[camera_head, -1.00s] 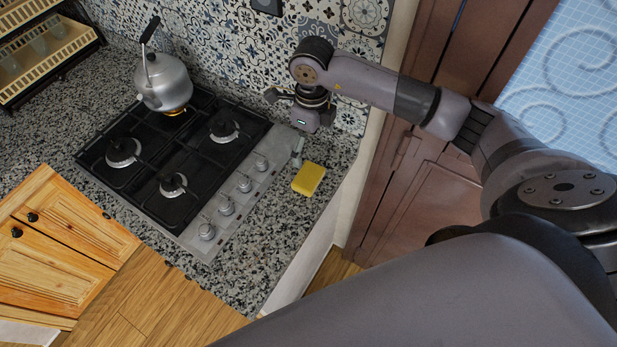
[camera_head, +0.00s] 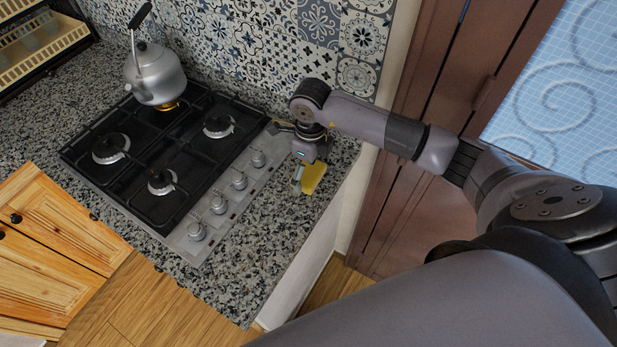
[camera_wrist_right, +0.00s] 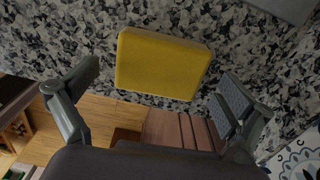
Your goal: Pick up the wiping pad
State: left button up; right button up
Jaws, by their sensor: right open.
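The wiping pad is a yellow rectangular block (camera_head: 315,178) lying on the speckled stone counter, right of the hob. In the head view my right gripper (camera_head: 300,184) is over it and hides part of it. In the right wrist view the pad (camera_wrist_right: 160,66) lies flat between and beyond the two fingertips of my right gripper (camera_wrist_right: 158,78). The gripper is open, with a finger to either side of the pad and counter showing between. Whether a finger touches the pad cannot be told. My left gripper is not in view.
A gas hob (camera_head: 165,165) with knobs (camera_head: 219,203) along its near side is left of the pad. A metal kettle (camera_head: 155,75) stands on its back burner, which glows orange. The tiled wall (camera_head: 250,45) is behind. The counter (camera_head: 255,255) is clear nearer its front edge.

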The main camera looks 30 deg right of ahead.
jog(key=c, duration=1)
jog(key=shift+c, duration=0.2)
